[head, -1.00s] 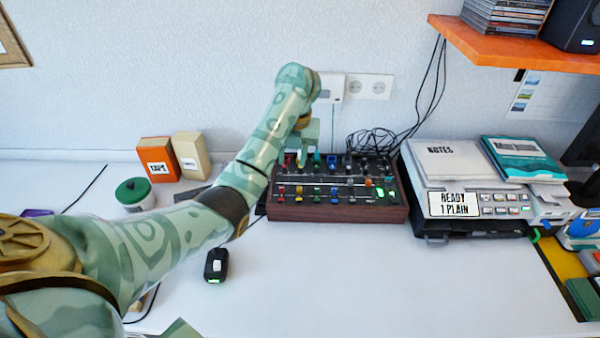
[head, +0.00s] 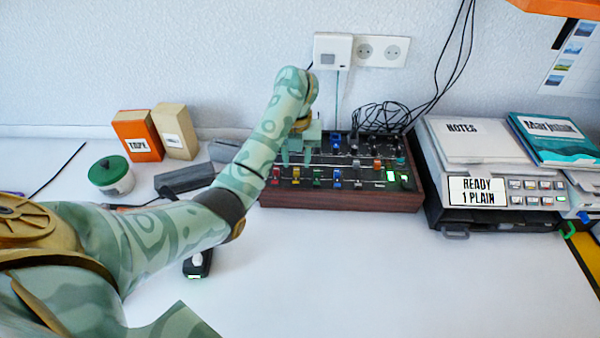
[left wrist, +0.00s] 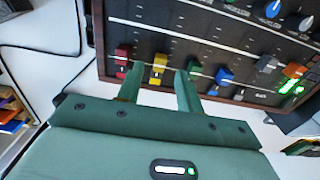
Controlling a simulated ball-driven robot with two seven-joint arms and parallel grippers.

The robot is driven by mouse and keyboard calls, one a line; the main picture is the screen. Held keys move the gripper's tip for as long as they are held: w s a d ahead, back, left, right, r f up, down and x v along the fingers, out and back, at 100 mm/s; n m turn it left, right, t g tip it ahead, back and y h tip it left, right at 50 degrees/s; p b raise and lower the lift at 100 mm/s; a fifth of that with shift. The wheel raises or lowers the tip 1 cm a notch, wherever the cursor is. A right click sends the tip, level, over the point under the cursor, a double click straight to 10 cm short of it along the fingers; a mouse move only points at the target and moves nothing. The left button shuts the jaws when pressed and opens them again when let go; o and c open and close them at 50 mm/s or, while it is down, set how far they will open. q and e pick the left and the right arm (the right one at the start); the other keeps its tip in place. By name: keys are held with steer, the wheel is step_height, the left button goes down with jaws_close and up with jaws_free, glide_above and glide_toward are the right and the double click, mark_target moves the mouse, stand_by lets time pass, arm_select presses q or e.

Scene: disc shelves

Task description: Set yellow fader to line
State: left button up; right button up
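The yellow fader (head: 296,175) sits in the front row of the mixer (head: 340,200), between a red fader (left wrist: 122,55) and a green fader (left wrist: 193,68). In the left wrist view the yellow fader (left wrist: 158,65) shows between the fingers of my left gripper (left wrist: 159,75). A white line (left wrist: 190,41) crosses the panel on the far side of this fader, apart from it. My left gripper (head: 297,156) is open and points down over the mixer. I cannot tell whether a finger touches the cap. My right gripper is not in view.
Blue faders (left wrist: 222,78) and grey and orange caps stand further right on the panel. Knobs (left wrist: 272,9) fill its back. A printer-like device (head: 480,190) stands to the right, a black gadget (head: 198,263) in front. The white desk before the mixer is clear.

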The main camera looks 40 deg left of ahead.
mark_target(298, 164)
arm_select(q)
steer(key=shift+f+b, duration=0.55)
steer(key=shift+f, duration=0.95)
jaws_close()
steer(key=w+a, duration=0.1)
steer(key=w+b, duration=0.1)
steer(key=w, duration=0.1)
steer(key=shift+a, duration=0.4)
steer(key=shift+w+a, duration=0.2)
jaws_free()
